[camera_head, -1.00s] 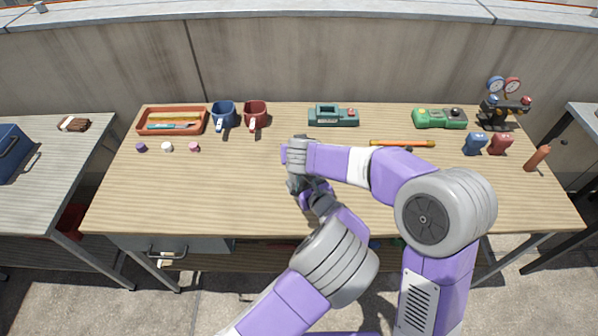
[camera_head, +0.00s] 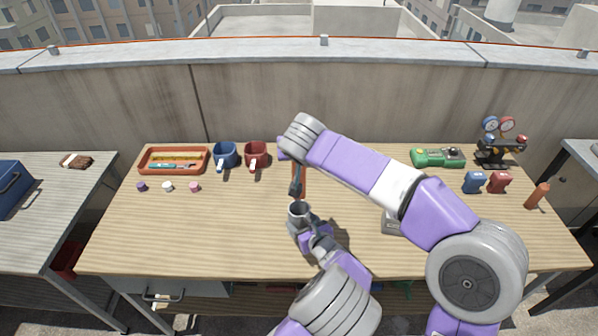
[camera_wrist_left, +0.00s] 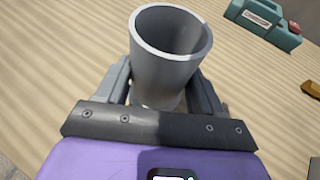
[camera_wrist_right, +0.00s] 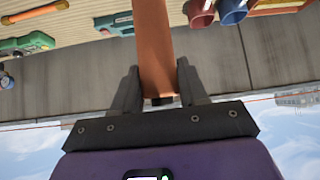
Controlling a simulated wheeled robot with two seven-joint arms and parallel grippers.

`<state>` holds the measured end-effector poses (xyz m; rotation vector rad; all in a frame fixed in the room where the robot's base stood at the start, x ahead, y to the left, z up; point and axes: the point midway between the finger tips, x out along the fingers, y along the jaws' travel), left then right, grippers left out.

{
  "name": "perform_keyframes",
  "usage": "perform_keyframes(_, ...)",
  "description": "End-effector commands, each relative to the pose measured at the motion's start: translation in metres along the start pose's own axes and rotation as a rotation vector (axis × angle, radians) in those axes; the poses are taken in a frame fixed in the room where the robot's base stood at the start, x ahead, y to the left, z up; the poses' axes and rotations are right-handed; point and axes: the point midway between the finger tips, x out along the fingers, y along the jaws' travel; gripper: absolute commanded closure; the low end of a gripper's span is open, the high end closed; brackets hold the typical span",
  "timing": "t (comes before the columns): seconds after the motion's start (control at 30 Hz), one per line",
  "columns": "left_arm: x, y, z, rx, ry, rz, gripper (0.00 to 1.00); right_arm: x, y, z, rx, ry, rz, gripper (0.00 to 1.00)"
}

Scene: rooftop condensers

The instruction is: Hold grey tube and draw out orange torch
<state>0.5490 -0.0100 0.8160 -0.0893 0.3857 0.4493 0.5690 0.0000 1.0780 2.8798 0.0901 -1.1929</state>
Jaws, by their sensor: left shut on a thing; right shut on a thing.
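The grey tube (camera_head: 299,209) stands upright in my left gripper (camera_head: 303,222), mouth up, above the middle of the table. In the left wrist view, the grey tube (camera_wrist_left: 170,50) sits between the fingers and its visible inside looks empty. The orange torch (camera_wrist_right: 153,45) is between the fingers of my right gripper (camera_wrist_right: 157,85), which is shut on it. In the head view the orange torch (camera_head: 302,178) shows as a narrow strip above the tube, partly hidden by my right arm and gripper. The tube is not visible in the right wrist view.
An orange tray (camera_head: 145,170), a blue mug (camera_head: 224,152) and a red mug (camera_head: 256,152) stand at the back left. A green device (camera_head: 437,157) and gauges (camera_head: 498,145) stand at the back right. Three small caps lie left; the left front is clear.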

Motion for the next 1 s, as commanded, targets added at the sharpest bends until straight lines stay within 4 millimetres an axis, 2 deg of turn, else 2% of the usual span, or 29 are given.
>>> perform_keyframes(0.03,0.0,0.0,0.0,0.0,0.001,0.0,0.66,-0.007,0.0,-0.008,0.003,0.004,-0.001,1.0)
perform_keyframes(0.2,0.0,0.0,0.0,0.0,0.001,0.0,0.66,-0.019,0.0,-0.02,0.0,0.003,-0.001,1.0)
perform_keyframes(0.53,0.0,0.0,0.0,0.0,0.001,0.0,0.66,-0.023,0.0,-0.023,0.0,0.002,0.0,1.0)
perform_keyframes(0.57,0.0,0.0,0.0,0.0,0.001,0.0,0.31,-0.023,0.0,-0.023,0.0,0.002,0.0,1.0)
perform_keyframes(0.7,0.0,0.0,0.0,0.0,0.0,0.0,0.1,-0.023,0.0,-0.023,0.0,0.002,0.0,1.0)
perform_keyframes(0.77,0.0,0.0,0.0,0.0,0.0,0.0,0.03,-0.023,0.0,-0.023,0.0,0.002,0.0,1.0)
perform_keyframes(0.93,0.0,0.0,0.0,0.0,0.0,0.0,0.03,-0.023,0.0,-0.023,0.0,0.002,0.0,1.0)
perform_keyframes(1.0,0.0,0.0,0.0,0.0,0.0,0.0,0.0,-0.023,0.0,-0.023,0.0,0.002,0.0,1.0)
